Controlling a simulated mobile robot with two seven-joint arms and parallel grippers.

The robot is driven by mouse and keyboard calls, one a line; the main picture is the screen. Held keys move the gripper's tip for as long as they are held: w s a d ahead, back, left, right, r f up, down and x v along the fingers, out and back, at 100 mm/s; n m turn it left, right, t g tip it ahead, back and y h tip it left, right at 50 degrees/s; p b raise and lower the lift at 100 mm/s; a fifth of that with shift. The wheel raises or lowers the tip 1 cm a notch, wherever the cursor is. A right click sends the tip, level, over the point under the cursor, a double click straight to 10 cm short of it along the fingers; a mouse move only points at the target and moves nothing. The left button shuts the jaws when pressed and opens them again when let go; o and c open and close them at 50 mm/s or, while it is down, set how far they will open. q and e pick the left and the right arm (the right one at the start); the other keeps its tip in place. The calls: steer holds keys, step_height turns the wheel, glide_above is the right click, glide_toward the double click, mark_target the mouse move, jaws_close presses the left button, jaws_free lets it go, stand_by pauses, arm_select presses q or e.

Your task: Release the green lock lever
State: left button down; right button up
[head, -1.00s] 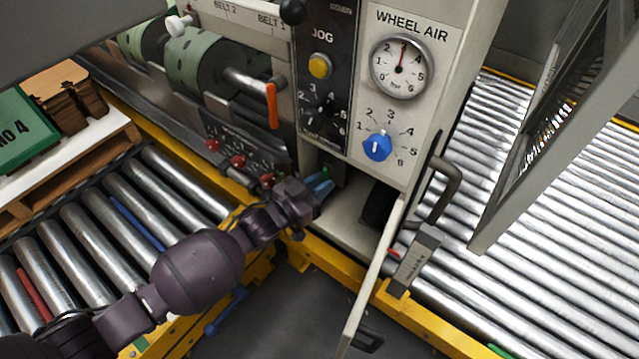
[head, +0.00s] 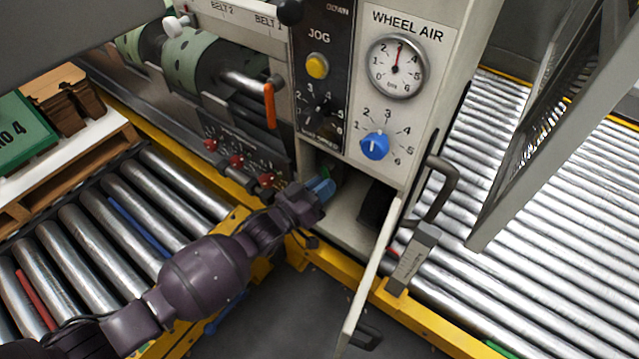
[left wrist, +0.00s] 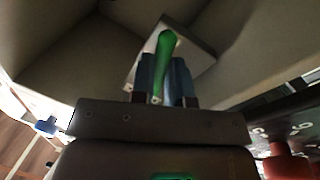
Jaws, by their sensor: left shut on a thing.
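The green lock lever (left wrist: 165,50) stands up from a pale plate inside the open cabinet in the left wrist view. My left gripper (left wrist: 165,78) has its blue fingers on both sides of the lever, shut on it, with the lever's rounded top sticking out beyond the fingertips. In the head view my left gripper (head: 325,188) reaches into the cabinet opening below the jog panel, and only a small bit of green shows there. My right gripper is not in view.
The cabinet door (head: 372,275) hangs open to the right of my left arm. A black handle (head: 440,190) is on the cabinet's right side. Red knobs (head: 237,160) are just left of the opening. Roller conveyors lie on both sides.

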arm_select(q)
steer(key=n, duration=0.2)
steer(key=d+n, duration=0.1)
steer(key=n, duration=0.1)
steer(key=s+n+t, duration=0.1)
steer(key=n, duration=0.1)
steer(key=shift+d+r, duration=0.2)
steer(key=shift+r, duration=0.1)
steer(key=shift+s+d+r+n+t+y, duration=0.15)
steer(key=shift+r+n+t, duration=0.1)
steer(key=shift+n, duration=0.7)
steer(key=shift+s+d+r+n+t+y, duration=0.1)
steer(key=shift+r+n+t+y, duration=0.15)
steer(key=shift+n, duration=0.65)
steer(key=shift+s+d+r+n+t+y, duration=0.1)
steer(key=shift+n+t, duration=0.2)
steer(key=shift+n, duration=0.65)
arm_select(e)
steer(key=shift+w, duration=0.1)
arm_select(q)
steer(key=c, duration=1.4)
jaws_free()
steer(key=shift+r, duration=0.1)
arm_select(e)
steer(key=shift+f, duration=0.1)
